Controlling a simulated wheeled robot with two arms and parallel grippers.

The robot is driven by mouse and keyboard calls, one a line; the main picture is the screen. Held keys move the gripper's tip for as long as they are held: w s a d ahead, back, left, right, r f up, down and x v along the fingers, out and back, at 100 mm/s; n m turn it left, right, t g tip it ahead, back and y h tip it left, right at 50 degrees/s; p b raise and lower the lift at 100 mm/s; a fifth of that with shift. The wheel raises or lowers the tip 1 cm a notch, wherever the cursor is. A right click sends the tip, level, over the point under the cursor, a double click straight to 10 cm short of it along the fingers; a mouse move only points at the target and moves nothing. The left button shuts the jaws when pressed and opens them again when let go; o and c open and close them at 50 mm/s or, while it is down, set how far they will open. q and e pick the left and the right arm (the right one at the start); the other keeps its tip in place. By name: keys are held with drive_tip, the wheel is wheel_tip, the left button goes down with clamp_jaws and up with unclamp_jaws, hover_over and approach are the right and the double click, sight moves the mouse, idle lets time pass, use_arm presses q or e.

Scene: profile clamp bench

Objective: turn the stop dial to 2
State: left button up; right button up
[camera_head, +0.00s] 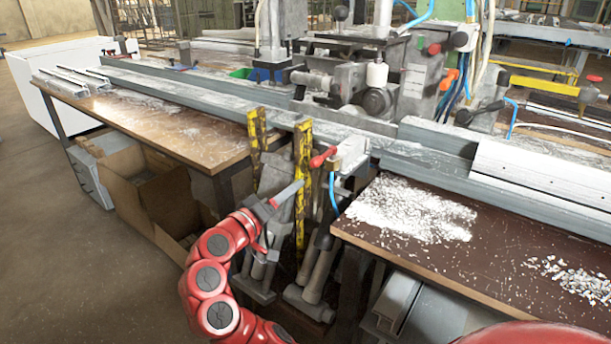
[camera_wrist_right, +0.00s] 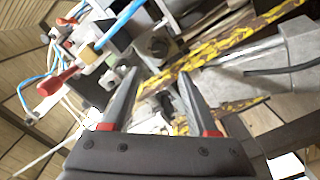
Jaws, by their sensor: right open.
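I cannot make out a stop dial or any numbers for certain in either view. A red-handled lever (camera_head: 322,157) sits beside a small pale block (camera_head: 350,154) at the front of the rail. In the right wrist view a red lever (camera_wrist_right: 56,82) shows at the left, and a dark block with a round hub (camera_wrist_right: 157,45) lies beyond the fingers. My right gripper (camera_head: 286,212) is in front of the yellow-black posts, below and left of the lever. Its fingers are apart and empty in the right wrist view (camera_wrist_right: 156,75). My left gripper is not in view.
Worn yellow-black posts (camera_head: 302,170) stand close to my right gripper. A brown table (camera_head: 480,265) with metal chips is at the right, a wooden table (camera_head: 185,135) at the left. A long grey rail (camera_head: 200,97) runs across. Blue hoses (camera_head: 333,192) hang near the lever.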

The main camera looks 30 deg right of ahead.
drive_tip(key=v, duration=0.4)
idle(0.4)
